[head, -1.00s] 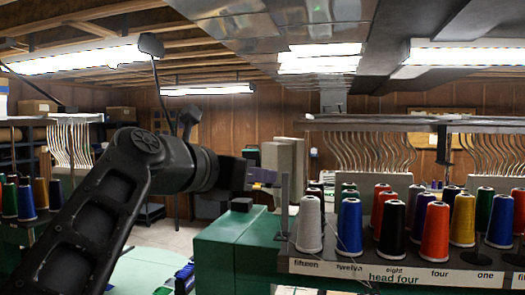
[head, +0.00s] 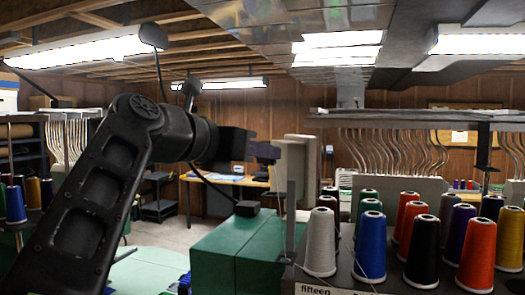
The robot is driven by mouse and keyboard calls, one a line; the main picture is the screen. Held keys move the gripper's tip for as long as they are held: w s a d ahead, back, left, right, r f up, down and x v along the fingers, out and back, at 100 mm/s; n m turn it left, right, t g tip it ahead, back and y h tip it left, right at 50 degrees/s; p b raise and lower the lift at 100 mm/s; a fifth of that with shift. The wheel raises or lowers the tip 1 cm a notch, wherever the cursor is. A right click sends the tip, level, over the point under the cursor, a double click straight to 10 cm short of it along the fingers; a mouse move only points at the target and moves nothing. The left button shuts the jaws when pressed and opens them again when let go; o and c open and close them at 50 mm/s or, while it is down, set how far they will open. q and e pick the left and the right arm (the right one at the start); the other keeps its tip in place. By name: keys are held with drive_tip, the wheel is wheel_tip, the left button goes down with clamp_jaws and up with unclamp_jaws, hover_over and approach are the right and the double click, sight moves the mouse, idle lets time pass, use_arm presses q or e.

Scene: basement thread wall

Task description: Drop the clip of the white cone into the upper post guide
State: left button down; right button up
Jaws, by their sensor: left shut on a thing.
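The white cone (head: 320,242) stands upright at the left front of the cone rack, above the label "fifteen". A thin grey post (head: 291,215) rises just left of it; I cannot make out the upper guide on it. My left gripper (head: 266,152) is level with the post's upper part and a little to its left in the picture. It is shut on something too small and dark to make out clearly. The clip and its thread are not plainly visible. My right gripper is not in view.
Blue (head: 370,248), black (head: 422,252) and red (head: 477,257) cones stand to the right, with several more behind. A green machine housing (head: 240,250) lies below the gripper. A grey upright block (head: 297,170) stands behind it. A rail (head: 410,119) runs above the cones.

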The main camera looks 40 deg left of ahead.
use_arm(q)
wheel_tip(320, 180, down, 6)
drive_tip(key=b, duration=0.1)
drive_tip(key=shift+w+f, duration=0.15)
idle(0.5)
drive_tip(key=shift+s, duration=0.25)
idle(0.5)
drive_tip(key=shift+f, duration=0.15)
idle(0.3)
drive_tip(key=c, duration=1.1)
unclamp_jaws()
drive_tip(key=shift+s, duration=0.1)
